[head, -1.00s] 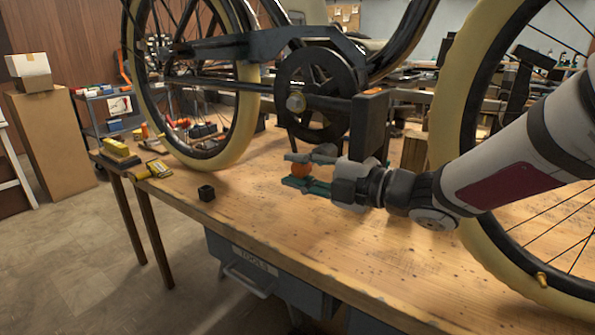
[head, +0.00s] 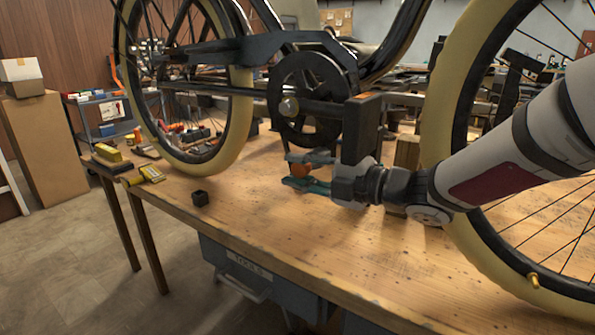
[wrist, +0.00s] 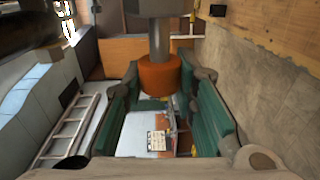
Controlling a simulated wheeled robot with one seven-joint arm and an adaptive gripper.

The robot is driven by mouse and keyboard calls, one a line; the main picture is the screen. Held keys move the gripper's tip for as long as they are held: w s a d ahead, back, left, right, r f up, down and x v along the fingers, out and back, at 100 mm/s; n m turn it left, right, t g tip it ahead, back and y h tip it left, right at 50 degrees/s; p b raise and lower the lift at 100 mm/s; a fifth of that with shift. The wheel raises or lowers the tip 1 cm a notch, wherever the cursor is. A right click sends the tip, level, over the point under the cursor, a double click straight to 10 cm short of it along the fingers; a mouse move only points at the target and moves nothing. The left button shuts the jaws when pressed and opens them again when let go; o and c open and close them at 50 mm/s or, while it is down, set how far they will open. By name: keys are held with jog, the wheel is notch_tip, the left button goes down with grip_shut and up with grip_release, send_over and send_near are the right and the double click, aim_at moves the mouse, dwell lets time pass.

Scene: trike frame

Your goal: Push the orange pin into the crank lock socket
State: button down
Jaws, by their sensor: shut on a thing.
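The orange pin (head: 301,171) is between the green-padded fingers of my gripper (head: 298,172), below the black chainring (head: 308,98). In the wrist view the orange pin (wrist: 160,74) is a round collar with a grey shaft (wrist: 159,38) running to a dark grey part (wrist: 152,6) at the top edge. The green fingers (wrist: 165,110) close on either side of the collar. The crank's silver hub (head: 289,106) shows in the head view. I cannot make out the lock socket, nor whether the shaft tip is inside anything.
A tall dark block (head: 360,132) with an orange top edge stands just behind my gripper. The pale-tyred wheels (head: 237,130) flank the frame. The front of the bench is mostly clear.

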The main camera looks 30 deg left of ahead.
aim_at(310, 169)
jog(key=shift+w, duration=0.65)
jog(key=c, duration=1.2)
grip_release()
jog(key=shift+d, duration=0.1)
jog(key=shift+s+d+r, duration=0.15)
jog(key=shift+d, duration=1.7)
jog(key=shift+s+d+r, duration=0.1)
jog(key=shift+s+d, duration=0.05)
jog(key=shift+d, duration=1.7)
jog(key=shift+t, duration=0.3)
